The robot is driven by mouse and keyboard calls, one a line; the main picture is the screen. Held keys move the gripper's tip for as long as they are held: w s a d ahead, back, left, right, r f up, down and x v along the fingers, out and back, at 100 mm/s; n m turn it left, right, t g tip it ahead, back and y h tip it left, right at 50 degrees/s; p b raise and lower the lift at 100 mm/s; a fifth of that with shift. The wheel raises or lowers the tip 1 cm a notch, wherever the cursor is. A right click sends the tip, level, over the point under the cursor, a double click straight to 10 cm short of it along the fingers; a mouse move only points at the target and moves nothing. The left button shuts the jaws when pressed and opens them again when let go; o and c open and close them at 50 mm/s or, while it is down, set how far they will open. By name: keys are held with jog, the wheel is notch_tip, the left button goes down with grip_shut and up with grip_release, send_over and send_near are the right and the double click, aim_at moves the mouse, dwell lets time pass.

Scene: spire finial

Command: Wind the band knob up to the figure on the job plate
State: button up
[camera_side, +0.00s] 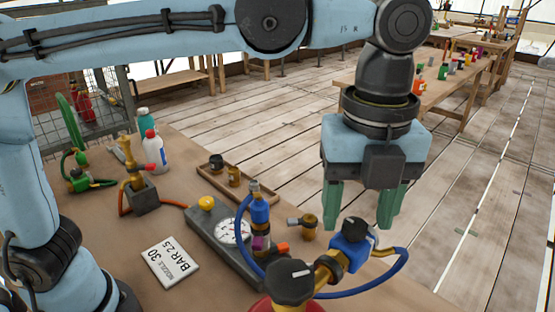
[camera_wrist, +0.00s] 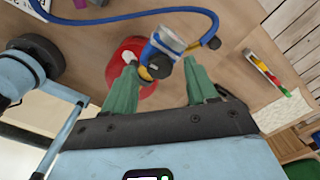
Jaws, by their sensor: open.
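My gripper (camera_side: 361,218) has green fingers and hangs open and empty above the bench's front right. The white job plate (camera_side: 171,263) lies on the bench and reads "NOZZLE 30" and "BAR 2.5". A blue regulator body with a black knob (camera_side: 356,229) stands just below my fingers. A larger black knob (camera_side: 289,281) with a white mark sits on a red cylinder (camera_side: 287,305). I cannot tell for certain which is the band knob. In the wrist view a black knob (camera_wrist: 160,68) shows between my fingertips (camera_wrist: 160,62), apparently untouched; its setting is unreadable.
A grey block with a round gauge (camera_side: 233,231) and yellow button stands mid-bench. Blue hose (camera_side: 385,280) loops round the regulator. A wooden tray (camera_side: 228,184) with small fittings, bottles (camera_side: 154,152) and a brass torch stand (camera_side: 139,190) are further left.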

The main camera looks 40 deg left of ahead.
jog(key=shift+f, duration=0.5)
jog(key=c, duration=1.1)
jog(key=shift+o, duration=0.2)
jog(key=shift+n, duration=0.3)
